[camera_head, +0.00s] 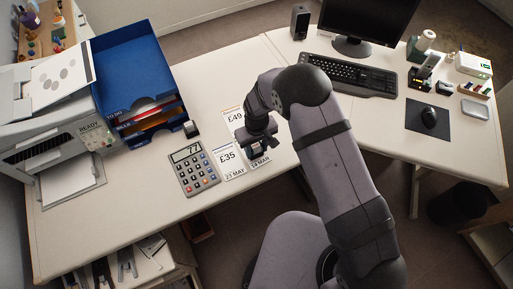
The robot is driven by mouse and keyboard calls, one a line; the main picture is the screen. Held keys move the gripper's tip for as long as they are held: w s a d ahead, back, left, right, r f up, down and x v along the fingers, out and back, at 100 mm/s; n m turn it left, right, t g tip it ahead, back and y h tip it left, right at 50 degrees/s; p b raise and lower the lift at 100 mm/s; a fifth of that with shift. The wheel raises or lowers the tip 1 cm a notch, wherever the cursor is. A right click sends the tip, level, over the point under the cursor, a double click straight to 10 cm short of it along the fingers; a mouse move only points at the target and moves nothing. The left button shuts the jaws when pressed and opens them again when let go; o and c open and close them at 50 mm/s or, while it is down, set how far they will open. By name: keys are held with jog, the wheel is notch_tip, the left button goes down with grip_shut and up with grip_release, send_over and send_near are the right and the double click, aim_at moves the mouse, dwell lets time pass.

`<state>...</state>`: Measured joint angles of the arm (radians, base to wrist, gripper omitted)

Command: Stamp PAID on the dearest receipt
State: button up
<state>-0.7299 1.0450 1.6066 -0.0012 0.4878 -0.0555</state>
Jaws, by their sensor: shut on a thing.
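One receipt (227,157) reads £35 and 23 MAY. No PAID mark shows on the visible paper.
A calculator (194,168) lies left of the receipts, with a small dark-and-white item (191,129) above it. A blue tray stack (136,62) and a printer (52,127) stand at left. A keyboard (350,75) and monitor are behind my arm.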

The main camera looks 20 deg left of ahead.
jog(key=shift+s+d, duration=0.1)
jog(key=shift+r+p, duration=2.4)
jog(key=shift+r, duration=1.1)
